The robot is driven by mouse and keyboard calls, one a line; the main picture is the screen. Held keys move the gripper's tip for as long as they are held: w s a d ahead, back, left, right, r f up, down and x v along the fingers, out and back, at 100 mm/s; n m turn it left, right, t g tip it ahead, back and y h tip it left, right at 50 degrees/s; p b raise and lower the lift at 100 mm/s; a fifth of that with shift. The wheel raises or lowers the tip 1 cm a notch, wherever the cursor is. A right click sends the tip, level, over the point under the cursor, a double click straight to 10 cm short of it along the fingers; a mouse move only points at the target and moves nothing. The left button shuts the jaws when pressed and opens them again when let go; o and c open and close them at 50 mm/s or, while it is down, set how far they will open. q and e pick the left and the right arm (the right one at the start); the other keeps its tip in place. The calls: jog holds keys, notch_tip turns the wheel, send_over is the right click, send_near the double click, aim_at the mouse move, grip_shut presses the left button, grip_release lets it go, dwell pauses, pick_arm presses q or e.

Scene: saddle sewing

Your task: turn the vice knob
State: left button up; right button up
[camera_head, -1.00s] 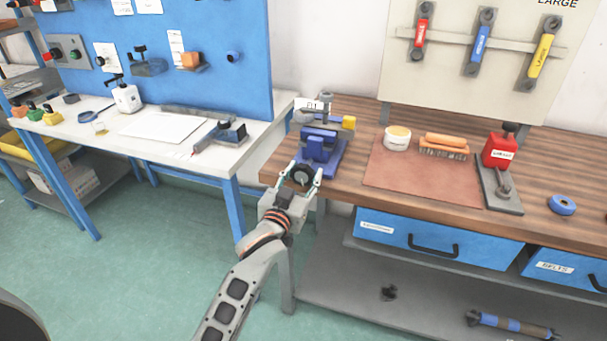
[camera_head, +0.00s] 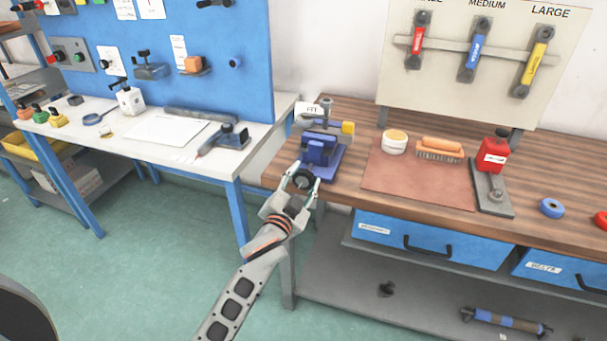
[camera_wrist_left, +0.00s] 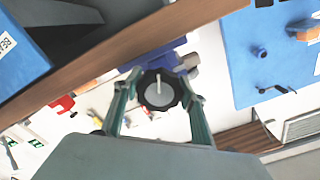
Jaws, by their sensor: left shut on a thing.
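The blue vice (camera_head: 322,150) stands at the left end of the wooden bench. Its black round knob (camera_head: 302,181) faces the front edge. My left gripper (camera_head: 303,178) is at the knob, with one finger on each side, shut on it. In the left wrist view the knob (camera_wrist_left: 158,89) shows a grey face with a pale line and lies between the two green-grey fingers (camera_wrist_left: 157,100). The blue vice body (camera_wrist_left: 160,58) shows behind it, partly hidden. My right gripper is not in view.
A brown mat (camera_head: 415,187) with a white tub (camera_head: 394,142) and an orange brush (camera_head: 440,149) lies right of the vice. A red device (camera_head: 492,155) stands beyond. A white table (camera_head: 150,137) stands at left. Blue drawers (camera_head: 430,240) hang below the bench.

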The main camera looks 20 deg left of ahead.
pick_arm(q)
jog(key=m+p, duration=0.1)
jog(key=m, duration=0.2)
jog(key=shift+r+m, duration=0.15)
jog(key=shift+m, duration=0.15)
jog(key=shift+m+p, duration=0.4)
jog(key=shift+m, duration=1.4)
jog(key=o, duration=1.1)
